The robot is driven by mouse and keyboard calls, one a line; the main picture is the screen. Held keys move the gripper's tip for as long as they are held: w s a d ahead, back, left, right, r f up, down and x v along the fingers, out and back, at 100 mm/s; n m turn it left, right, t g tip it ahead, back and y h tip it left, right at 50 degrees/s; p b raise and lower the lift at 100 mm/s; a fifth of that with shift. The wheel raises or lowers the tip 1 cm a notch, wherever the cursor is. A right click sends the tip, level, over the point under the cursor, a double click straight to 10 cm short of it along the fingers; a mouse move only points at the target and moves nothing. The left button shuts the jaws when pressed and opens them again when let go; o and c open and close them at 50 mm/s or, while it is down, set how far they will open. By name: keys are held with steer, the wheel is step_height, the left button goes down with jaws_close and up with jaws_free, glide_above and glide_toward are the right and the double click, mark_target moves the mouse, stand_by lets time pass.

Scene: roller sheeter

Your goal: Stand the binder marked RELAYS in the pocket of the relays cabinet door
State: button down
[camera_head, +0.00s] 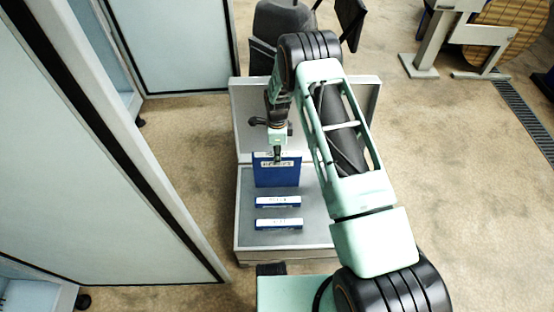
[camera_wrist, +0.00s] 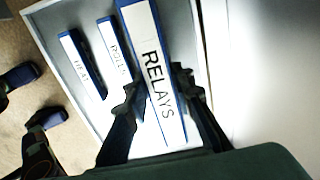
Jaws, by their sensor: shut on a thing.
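The blue binder with the white RELAYS label (camera_wrist: 158,88) is between the fingers of my gripper (camera_wrist: 152,92) in the wrist view. My gripper is shut on it near the middle of its labelled spine. In the head view the binder (camera_head: 277,174) is upright with its broad blue side showing, at the back of the grey tray-like surface. My gripper (camera_head: 277,158) holds it from above. I cannot tell whether its bottom touches the surface. No door pocket is clearly visible in either view.
Two more blue binders with white labels, a nearer one (camera_head: 279,224) and a farther one (camera_head: 278,202), stand on the grey surface (camera_head: 318,236). Large pale cabinet panels (camera_head: 90,150) fill the left. A dark chair (camera_head: 283,22) stands behind. Carpet is open at right (camera_head: 450,170).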

step_height(320, 180, up, 12)
steer(key=p, duration=0.6)
steer(key=shift+r, duration=0.2)
stand_by(0.8)
